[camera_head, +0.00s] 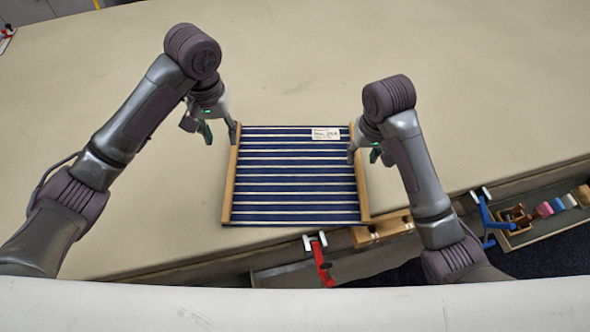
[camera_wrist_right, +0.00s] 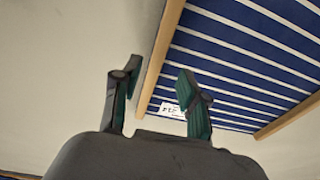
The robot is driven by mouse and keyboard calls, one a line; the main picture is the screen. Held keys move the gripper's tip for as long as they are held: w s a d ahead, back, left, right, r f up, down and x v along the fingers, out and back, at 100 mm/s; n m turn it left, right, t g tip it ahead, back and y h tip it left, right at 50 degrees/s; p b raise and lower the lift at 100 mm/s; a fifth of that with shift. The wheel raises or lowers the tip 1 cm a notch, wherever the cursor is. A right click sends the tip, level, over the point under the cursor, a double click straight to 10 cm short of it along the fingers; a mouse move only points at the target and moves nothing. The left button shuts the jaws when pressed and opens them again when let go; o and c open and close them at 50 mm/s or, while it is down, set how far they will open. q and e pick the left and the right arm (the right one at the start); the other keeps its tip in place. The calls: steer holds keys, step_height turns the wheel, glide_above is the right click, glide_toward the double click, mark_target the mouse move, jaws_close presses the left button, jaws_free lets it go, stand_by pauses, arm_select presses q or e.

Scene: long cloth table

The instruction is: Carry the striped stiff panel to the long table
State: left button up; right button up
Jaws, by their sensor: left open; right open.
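The striped stiff panel (camera_head: 295,178), dark blue with pale stripes and a wooden rail along each side, lies flat on the long table (camera_head: 480,90). A white label sits at its far right corner. My left gripper (camera_head: 220,137) is open at the far end of the left rail, one finger close to the rail. My right gripper (camera_head: 363,155) is open at the right rail. In the right wrist view, the panel (camera_wrist_right: 250,60) shows its rail beyond the gap between the open fingers (camera_wrist_right: 160,95). Whether either gripper touches the panel is unclear.
A red clamp (camera_head: 322,262) and a blue clamp (camera_head: 487,217) sit at the table's near edge. A wooden block (camera_head: 383,229) lies close to the panel's near right corner. A tray (camera_head: 548,228) with small coloured items is at the right. The table beyond the panel is clear.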

step_height(320, 180, up, 7)
steer(key=s, duration=0.1)
stand_by(0.3)
